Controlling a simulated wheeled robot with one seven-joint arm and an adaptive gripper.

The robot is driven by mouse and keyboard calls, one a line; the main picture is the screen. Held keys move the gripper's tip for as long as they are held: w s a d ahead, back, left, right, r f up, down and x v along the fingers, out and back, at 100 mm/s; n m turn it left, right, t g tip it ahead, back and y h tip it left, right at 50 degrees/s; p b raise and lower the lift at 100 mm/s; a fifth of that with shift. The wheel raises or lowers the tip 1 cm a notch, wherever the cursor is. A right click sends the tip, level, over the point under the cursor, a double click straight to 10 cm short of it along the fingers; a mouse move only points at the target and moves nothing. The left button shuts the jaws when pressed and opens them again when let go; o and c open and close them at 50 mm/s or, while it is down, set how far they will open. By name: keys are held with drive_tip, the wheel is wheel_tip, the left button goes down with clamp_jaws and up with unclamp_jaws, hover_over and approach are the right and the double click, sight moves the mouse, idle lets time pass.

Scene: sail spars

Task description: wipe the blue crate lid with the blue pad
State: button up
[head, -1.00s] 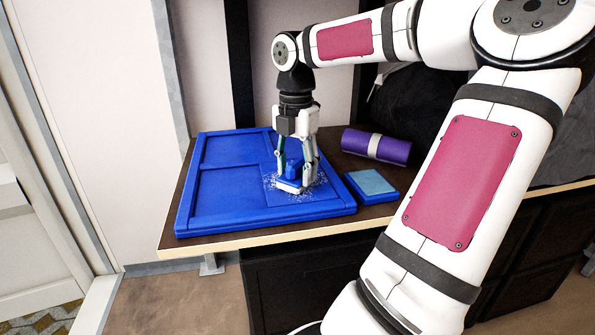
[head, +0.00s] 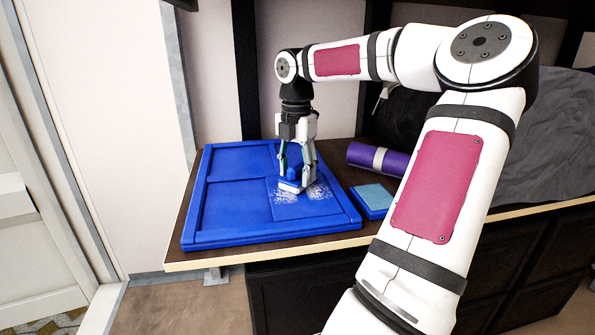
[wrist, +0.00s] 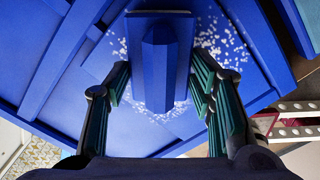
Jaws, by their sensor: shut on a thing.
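The blue crate lid (head: 228,226) lies flat on the dark table, with a raised rim and panels. White specks (head: 318,191) lie on its right-hand panel, in two patches on either side of the pad. My gripper (head: 292,180) points down over that panel, shut on the blue pad (head: 290,187) by its raised grip. The pad is down at the lid's surface; exact contact is hidden. In the wrist view the pad (wrist: 160,65) stands between my fingers, with white specks to its left and right.
A small blue block with a light blue top (head: 374,196) sits just right of the lid. A purple roll with a grey band (head: 378,158) lies behind it. The table's front edge (head: 250,257) runs close before the lid. Dark fabric lies at the back right.

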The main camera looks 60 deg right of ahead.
drive_tip(key=shift+w+d+p, duration=0.8)
drive_tip(key=shift+w+d, duration=0.5)
drive_tip(key=shift+d, duration=0.15)
drive_tip(key=shift+s+d+f, duration=0.1)
drive_tip(key=shift+s+d+p, duration=0.35)
drive_tip(key=shift+s+d, duration=0.5)
drive_tip(key=shift+s, duration=0.15)
drive_tip(key=shift+s+a+f+b, duration=0.1)
drive_tip(key=shift+s+a+b, duration=0.9)
drive_tip(key=shift+s+a, duration=0.7)
drive_tip(key=shift+s+a+r+b, duration=0.1)
drive_tip(key=shift+s+a+b, duration=0.1)
drive_tip(key=shift+s+a, duration=0.6)
drive_tip(key=shift+s+a+r+b, duration=0.1)
drive_tip(key=shift+s+a+b, duration=0.15)
drive_tip(key=shift+s+a, duration=0.5)
drive_tip(key=shift+s+a+r+b, duration=0.15)
drive_tip(key=shift+s+a, duration=0.3)
drive_tip(key=shift+a, duration=0.65)
drive_tip(key=shift+s+a+f+b, duration=0.2)
drive_tip(key=shift+s+a+b, duration=0.2)
drive_tip(key=shift+s+a, duration=1)
drive_tip(key=shift+w+a, duration=0.1)
